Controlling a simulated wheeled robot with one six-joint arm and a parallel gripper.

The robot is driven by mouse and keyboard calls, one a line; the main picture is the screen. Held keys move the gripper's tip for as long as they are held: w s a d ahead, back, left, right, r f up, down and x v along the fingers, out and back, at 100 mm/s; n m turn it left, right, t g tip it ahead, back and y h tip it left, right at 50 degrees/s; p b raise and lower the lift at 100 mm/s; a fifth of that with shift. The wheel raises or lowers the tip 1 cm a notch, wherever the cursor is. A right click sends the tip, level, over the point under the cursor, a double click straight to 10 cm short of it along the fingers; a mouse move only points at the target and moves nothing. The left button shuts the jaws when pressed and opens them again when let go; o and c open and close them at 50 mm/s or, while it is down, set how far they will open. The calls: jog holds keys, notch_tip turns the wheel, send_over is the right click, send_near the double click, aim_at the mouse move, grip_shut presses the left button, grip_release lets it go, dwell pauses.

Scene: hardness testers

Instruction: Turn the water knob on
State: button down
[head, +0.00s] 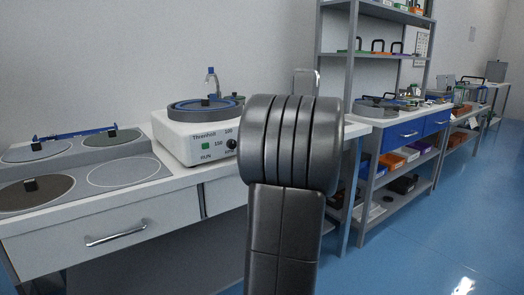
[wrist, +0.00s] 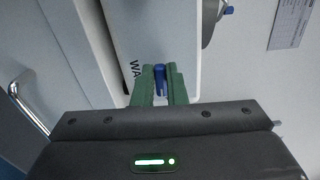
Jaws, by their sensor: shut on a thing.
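A small blue water knob (wrist: 160,84) shows in the wrist view on the white machine (wrist: 165,38), beside the partly hidden lettering "WA". My gripper (wrist: 160,70) has green fingers, one on each side of the knob, and is shut on it. In the head view the white polishing machine (head: 178,139) stands on the bench, with a round blue-rimmed plate on top, a tap (head: 212,82) behind it, and a green button and black dial in front. My arm hides the machine's right part, the knob and the gripper in that view.
The bench (head: 150,194) has a drawer with a handle (head: 116,234) and several round grinding discs to the left. Shelving (head: 352,75) and more benches with blue drawers (head: 404,133) stand to the right. The blue floor at right is clear.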

jog(key=shift+f+n+b, duration=0.15)
jog(key=shift+n+b, duration=0.15)
jog(key=shift+n, duration=0.1)
jog(key=c, duration=1.5)
grip_release()
jog(key=shift+o, duration=0.2)
jog(key=p+v, duration=0.2)
jog(key=v, duration=1.1)
jog(key=shift+s+d+p, duration=0.25)
jog(key=shift+s+p, duration=0.1)
jog(key=shift+p, duration=0.05)
jog(key=b+x, duration=0.2)
jog(key=x, duration=1.2)
jog(key=shift+b, duration=0.35)
jog(key=shift+s+d, duration=0.1)
jog(key=shift+s, duration=0.05)
